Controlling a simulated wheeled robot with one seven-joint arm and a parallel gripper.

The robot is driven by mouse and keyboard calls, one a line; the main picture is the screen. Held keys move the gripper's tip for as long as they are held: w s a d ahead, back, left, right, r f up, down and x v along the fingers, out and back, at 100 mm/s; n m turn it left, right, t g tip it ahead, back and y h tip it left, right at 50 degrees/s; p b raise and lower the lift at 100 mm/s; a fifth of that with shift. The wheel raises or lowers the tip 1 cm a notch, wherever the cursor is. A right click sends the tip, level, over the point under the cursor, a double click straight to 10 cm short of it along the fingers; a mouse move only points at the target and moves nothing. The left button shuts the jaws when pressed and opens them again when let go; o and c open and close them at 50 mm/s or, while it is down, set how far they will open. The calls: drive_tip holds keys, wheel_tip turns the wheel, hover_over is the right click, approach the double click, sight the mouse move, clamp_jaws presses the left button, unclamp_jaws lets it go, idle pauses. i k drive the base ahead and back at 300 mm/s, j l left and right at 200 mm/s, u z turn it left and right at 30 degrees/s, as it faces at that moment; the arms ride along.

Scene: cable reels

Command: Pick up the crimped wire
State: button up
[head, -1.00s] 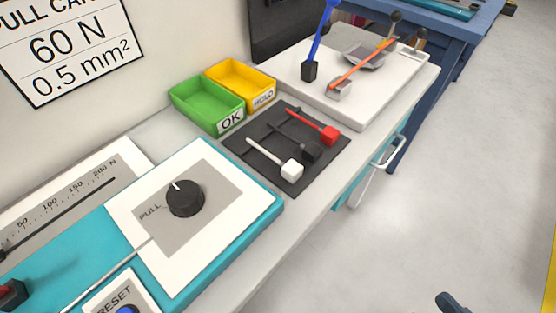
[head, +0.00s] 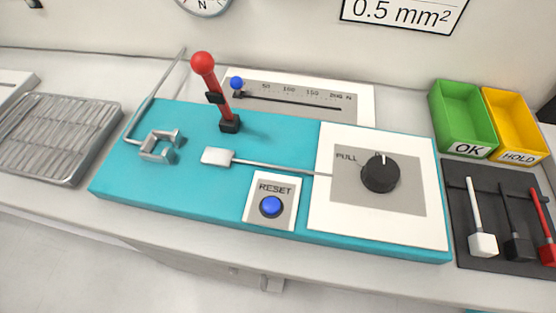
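Three crimped wires lie side by side on a dark mat (head: 460,225) at the right edge of the head view. The white wire (head: 474,203) is nearest the teal tester and ends in a white block. The black wire (head: 509,210) lies beside it. The red wire (head: 543,215) is partly cut off by the picture edge. The task does not say which colour is meant. My gripper is not in view.
A teal pull tester (head: 190,203) fills the middle, with a raised red lever (head: 217,95), a metal clamp (head: 160,146), a black knob (head: 380,173) and a blue RESET button (head: 271,206). Green OK (head: 463,118) and yellow HOLD (head: 513,125) bins stand behind the mat. A metal rack (head: 55,140) sits left.

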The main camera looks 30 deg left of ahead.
sight(481, 244)
drive_tip(key=k+j, duration=0.15)
drive_tip(key=j, duration=0.15)
drive_tip(key=k+j, duration=0.15)
drive_tip(key=j, duration=0.15)
drive_tip(key=k+j, duration=0.1)
drive_tip(key=j, duration=0.2)
drive_tip(key=k+j+u, duration=0.1)
drive_tip(key=j, duration=0.2)
drive_tip(key=k+l+z, duration=0.25)
drive_tip(key=i+j+u, duration=0.25)
drive_tip(key=k+j, duration=0.1)
